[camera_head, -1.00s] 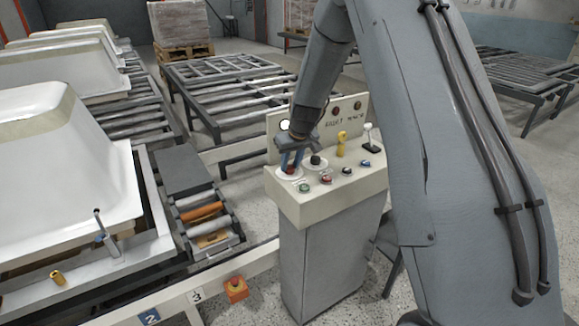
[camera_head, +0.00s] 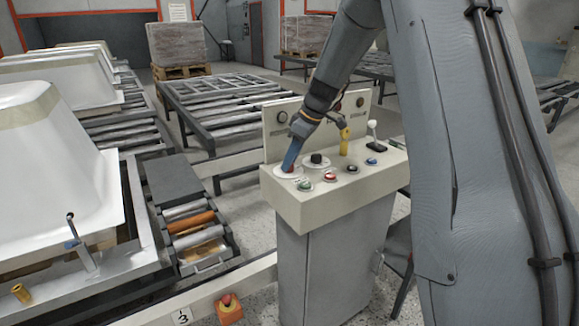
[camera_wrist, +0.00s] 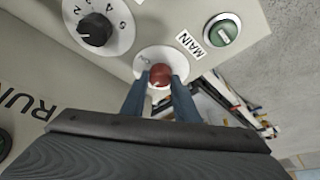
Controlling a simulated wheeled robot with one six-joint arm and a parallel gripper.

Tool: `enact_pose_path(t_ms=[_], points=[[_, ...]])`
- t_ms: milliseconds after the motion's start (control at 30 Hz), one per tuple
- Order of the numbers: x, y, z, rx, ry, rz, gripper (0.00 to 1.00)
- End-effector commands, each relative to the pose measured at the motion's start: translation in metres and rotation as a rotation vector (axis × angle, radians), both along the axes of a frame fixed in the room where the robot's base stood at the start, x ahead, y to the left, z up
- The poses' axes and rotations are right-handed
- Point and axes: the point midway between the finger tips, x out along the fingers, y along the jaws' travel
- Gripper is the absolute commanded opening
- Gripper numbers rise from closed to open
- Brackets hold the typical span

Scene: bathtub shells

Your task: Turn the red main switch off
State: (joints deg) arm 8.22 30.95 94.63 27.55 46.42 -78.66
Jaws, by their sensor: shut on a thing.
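The red main switch (camera_wrist: 160,76) is a red knob on a round white plate, beside a label reading MAIN (camera_wrist: 190,42) in the wrist view. In the head view its white plate (camera_head: 287,172) is at the left end of the control panel's top. My gripper (camera_wrist: 160,80) has its two blue fingers on either side of the red knob and is shut on it. In the head view my gripper (camera_head: 289,163) reaches down to the switch at a slant, and its fingers hide most of the knob. Which setting the switch points to cannot be read.
Green (camera_head: 304,184), red (camera_head: 330,176), black and blue buttons line the panel front. A yellow handle (camera_head: 345,141) and a white-topped lever (camera_head: 372,130) stand to the right. Bathtub shells (camera_head: 50,150) are at left.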

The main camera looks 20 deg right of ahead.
Motion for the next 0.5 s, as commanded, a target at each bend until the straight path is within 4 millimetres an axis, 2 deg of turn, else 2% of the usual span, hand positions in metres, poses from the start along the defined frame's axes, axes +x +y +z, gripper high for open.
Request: enact_pose_path(t_ms=[500], points=[[-0.0005, -0.0010, -0.0011, -0.001, 0.003, 0.086, 0.05]])
